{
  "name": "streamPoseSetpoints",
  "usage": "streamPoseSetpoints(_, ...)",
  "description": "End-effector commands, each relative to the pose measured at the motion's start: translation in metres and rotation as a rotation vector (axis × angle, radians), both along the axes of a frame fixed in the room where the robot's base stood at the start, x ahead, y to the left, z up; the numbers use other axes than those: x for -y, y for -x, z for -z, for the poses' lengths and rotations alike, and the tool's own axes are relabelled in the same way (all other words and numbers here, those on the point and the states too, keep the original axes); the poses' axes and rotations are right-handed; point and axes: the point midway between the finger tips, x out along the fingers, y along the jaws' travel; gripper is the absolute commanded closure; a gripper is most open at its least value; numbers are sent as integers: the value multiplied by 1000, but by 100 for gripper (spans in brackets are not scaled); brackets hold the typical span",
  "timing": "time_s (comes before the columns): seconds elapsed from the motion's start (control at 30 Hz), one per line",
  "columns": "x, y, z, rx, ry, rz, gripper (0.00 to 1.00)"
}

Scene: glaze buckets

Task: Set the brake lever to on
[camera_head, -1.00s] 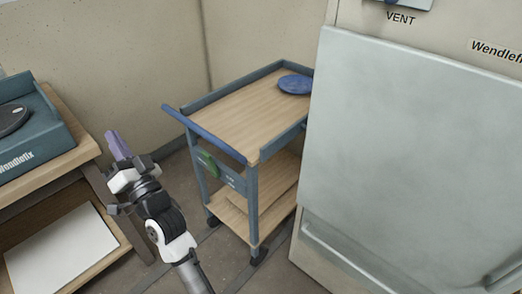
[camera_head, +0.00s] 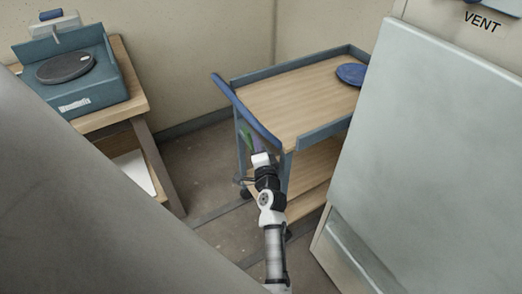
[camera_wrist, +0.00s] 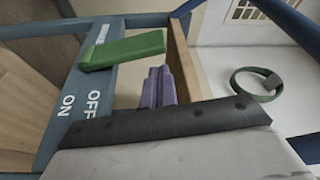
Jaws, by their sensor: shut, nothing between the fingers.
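The brake lever is a green bar (camera_wrist: 123,50) on the blue end panel (camera_wrist: 75,100) of the trolley, marked ON and OFF. In the wrist view it lies across the upper part of the panel, away from the two words; I cannot tell which one it is set to. In the head view the lever (camera_head: 246,136) shows below the trolley's blue handle, partly hidden by my gripper. My gripper (camera_head: 259,146) has purple fingers. They are shut and empty, close beside the lever in the wrist view (camera_wrist: 158,88); I cannot tell whether they touch.
The trolley's wooden top (camera_head: 290,100) carries a blue disc (camera_head: 351,74). A large pale cabinet (camera_head: 430,150) stands close on the right. A wooden bench with a blue-green machine (camera_head: 75,75) is on the left. Floor shows between bench and trolley. A green ring (camera_wrist: 257,84) shows in the wrist view.

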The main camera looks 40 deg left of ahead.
Motion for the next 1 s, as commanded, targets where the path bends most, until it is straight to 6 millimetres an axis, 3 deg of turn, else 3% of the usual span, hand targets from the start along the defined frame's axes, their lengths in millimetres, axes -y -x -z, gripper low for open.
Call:
streamPoseSetpoints(0.13, -17, -15, -3, 2, -1, 0, 100)
streamPoseSetpoints(0.33, -26, -23, -3, 1, 0, 1, 100)
streamPoseSetpoints(1.0, -30, -17, 3, 60, 23, 1, 100)
